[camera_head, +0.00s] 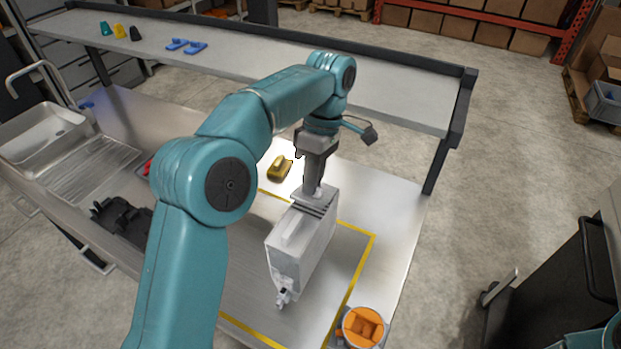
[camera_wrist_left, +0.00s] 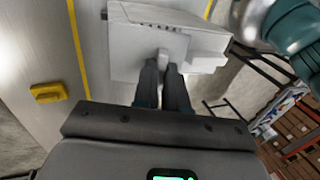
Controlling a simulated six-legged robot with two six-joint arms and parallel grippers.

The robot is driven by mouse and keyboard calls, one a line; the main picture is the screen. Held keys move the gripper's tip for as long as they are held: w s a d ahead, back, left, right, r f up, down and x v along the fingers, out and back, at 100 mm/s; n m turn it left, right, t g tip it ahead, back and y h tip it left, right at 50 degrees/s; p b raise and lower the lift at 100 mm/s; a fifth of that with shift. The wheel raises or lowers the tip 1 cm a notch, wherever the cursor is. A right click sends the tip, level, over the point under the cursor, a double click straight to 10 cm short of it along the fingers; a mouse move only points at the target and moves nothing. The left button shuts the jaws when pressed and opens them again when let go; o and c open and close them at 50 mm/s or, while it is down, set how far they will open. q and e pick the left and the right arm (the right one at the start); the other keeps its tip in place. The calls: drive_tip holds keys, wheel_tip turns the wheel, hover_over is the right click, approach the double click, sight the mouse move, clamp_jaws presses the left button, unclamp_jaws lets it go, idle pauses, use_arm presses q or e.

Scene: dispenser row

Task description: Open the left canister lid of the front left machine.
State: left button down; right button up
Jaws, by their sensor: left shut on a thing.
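A pale grey box-shaped machine (camera_head: 290,250) with a small tap (camera_head: 283,297) at its lower front stands on the steel table inside a yellow outline. My left gripper (camera_head: 318,188) points down at the back end of its top. In the left wrist view the gripper (camera_wrist_left: 163,65) is shut on a small pale knob (camera_wrist_left: 163,54) of a flat grey lid (camera_wrist_left: 130,55). The lid lies against the machine's white body (camera_wrist_left: 215,42); whether it is raised, I cannot tell. The fingers hide part of the lid. My right gripper is not in view.
A yellow block-like object (camera_head: 281,166) lies behind the machine. A round container with orange contents (camera_head: 363,327) is at the front right corner. Black trays (camera_head: 122,220) and a sink (camera_head: 42,135) are to the left. A raised shelf (camera_head: 390,92) runs along the back.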

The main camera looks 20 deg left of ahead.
use_arm(q)
drive_tip(key=shift+r, duration=0.1)
idle(0.3)
drive_tip(key=c, duration=1.2)
unclamp_jaws()
drive_tip(key=shift+o, duration=0.2)
